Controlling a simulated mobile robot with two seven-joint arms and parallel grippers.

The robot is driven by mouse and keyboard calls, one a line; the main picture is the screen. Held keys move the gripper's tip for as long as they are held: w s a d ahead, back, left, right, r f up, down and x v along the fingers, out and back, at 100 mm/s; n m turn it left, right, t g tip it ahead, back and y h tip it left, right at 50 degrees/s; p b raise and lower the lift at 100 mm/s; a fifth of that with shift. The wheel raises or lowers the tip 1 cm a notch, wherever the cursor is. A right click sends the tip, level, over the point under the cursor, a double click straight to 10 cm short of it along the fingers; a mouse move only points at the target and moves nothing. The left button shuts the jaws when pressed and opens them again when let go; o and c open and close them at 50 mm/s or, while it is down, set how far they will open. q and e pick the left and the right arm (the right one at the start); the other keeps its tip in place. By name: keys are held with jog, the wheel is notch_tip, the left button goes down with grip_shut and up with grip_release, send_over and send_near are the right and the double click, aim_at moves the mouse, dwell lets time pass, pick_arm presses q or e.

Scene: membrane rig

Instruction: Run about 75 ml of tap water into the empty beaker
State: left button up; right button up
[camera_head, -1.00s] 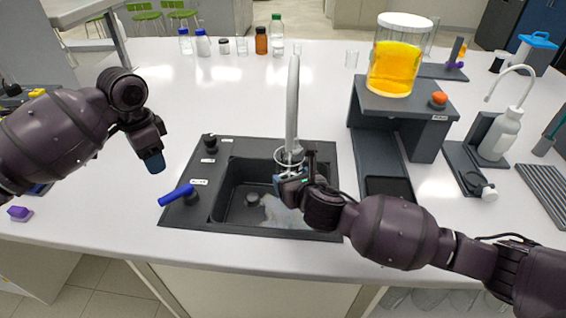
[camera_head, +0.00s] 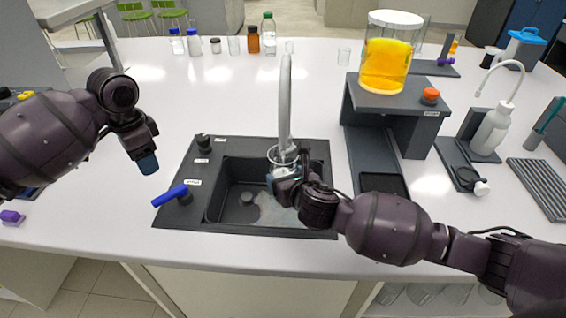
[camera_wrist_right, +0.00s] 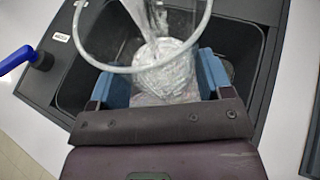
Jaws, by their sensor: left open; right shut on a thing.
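The clear beaker (camera_head: 283,155) is under the spout of the grey tap (camera_head: 285,105), over the sink (camera_head: 235,215). My right gripper (camera_head: 284,178) is shut on the beaker. The right wrist view shows the beaker's rim (camera_wrist_right: 147,69) close up, between the blue fingertips. Bright streaks and a rippled patch inside it look like water, but I cannot read a level. The blue tap lever (camera_head: 170,195) is on the sink's left deck and also shows in the right wrist view (camera_wrist_right: 17,60). My left gripper (camera_head: 148,164) is open and empty, above and left of the lever.
A dark stand (camera_head: 415,108) right of the sink carries a jar of orange liquid (camera_head: 385,65). A wash bottle (camera_head: 492,130) stands further right. Several bottles line the back. A black knob (camera_head: 203,142) is behind the lever.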

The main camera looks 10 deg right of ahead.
aim_at(170, 196)
dwell(0.4)
